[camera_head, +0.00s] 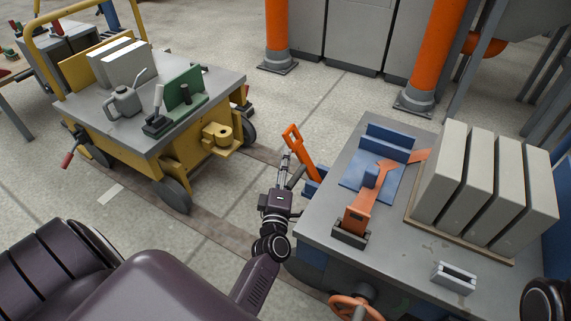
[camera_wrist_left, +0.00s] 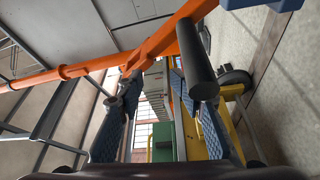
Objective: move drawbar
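The orange drawbar (camera_head: 300,152), with a loop at its upper end, stands tilted at the left end of the blue cart. My left gripper (camera_head: 285,162) is just left of it, pointing up toward the loop. In the left wrist view, the two fingers (camera_wrist_left: 155,105) are apart, with a gap between them. A dark cylinder (camera_wrist_left: 202,70) shows close to the right finger. An orange bar (camera_wrist_left: 155,48) crosses behind the fingers; I cannot tell whether it is the drawbar. Contact is not clear. My right gripper is out of view.
The blue cart's grey top (camera_head: 320,215) carries pale panels (camera_head: 467,180), an orange clamp arm (camera_head: 362,205) and a small grey block (camera_head: 454,277). A yellow trolley (camera_head: 165,160) stands at the left. Open floor (camera_head: 225,205) lies between them. Orange columns (camera_head: 277,30) stand behind.

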